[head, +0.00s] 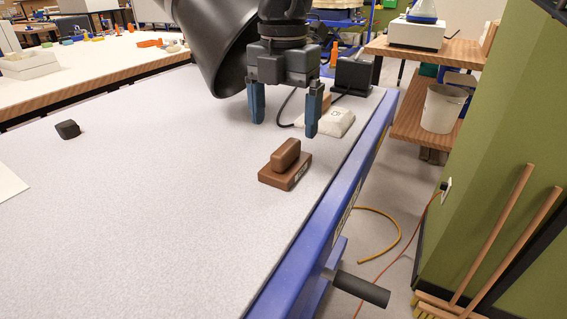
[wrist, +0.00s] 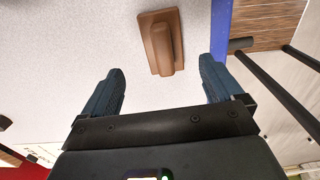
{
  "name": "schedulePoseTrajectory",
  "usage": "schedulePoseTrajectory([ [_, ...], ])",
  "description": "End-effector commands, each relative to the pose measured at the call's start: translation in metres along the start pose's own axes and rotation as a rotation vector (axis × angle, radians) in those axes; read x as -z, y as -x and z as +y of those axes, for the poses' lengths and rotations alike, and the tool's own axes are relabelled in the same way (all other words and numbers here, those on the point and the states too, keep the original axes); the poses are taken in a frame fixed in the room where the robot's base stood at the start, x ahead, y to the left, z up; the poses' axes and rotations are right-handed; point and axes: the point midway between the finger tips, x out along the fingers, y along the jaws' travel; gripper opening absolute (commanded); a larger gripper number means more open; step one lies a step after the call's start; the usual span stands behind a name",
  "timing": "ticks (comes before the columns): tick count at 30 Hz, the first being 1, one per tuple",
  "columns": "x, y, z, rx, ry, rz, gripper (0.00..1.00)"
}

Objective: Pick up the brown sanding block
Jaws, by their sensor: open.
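The brown sanding block (head: 285,170) lies on the light grey table top near its right edge in the head view, with its raised handle upward. It also shows in the wrist view (wrist: 161,42), beyond the fingertips and between their lines. My gripper (head: 286,122) is open and empty, pointing down above the table, above and behind the block in the head view. Its two blue fingers also show in the wrist view (wrist: 162,76). The fingers do not touch the block.
A white device (head: 334,122) with a black cable and a black box (head: 352,76) stand behind the gripper. A small dark block (head: 68,129) lies at left. The table's blue edge (head: 325,215) is close to the sanding block. The middle of the table is clear.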

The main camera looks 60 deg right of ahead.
Motion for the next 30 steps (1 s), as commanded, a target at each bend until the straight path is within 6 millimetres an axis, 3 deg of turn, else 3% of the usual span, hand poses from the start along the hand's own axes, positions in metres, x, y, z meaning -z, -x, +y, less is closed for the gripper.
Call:
schedulePoseTrajectory([
  [18, 0.001, -0.070, -0.005, 0.001, 0.002, 0.003, 0.94],
  [26, 0.000, -0.074, -0.005, 0.000, 0.002, 0.001, 0.94],
  [30, 0.000, -0.074, -0.005, 0.000, 0.002, 0.001, 0.83],
])
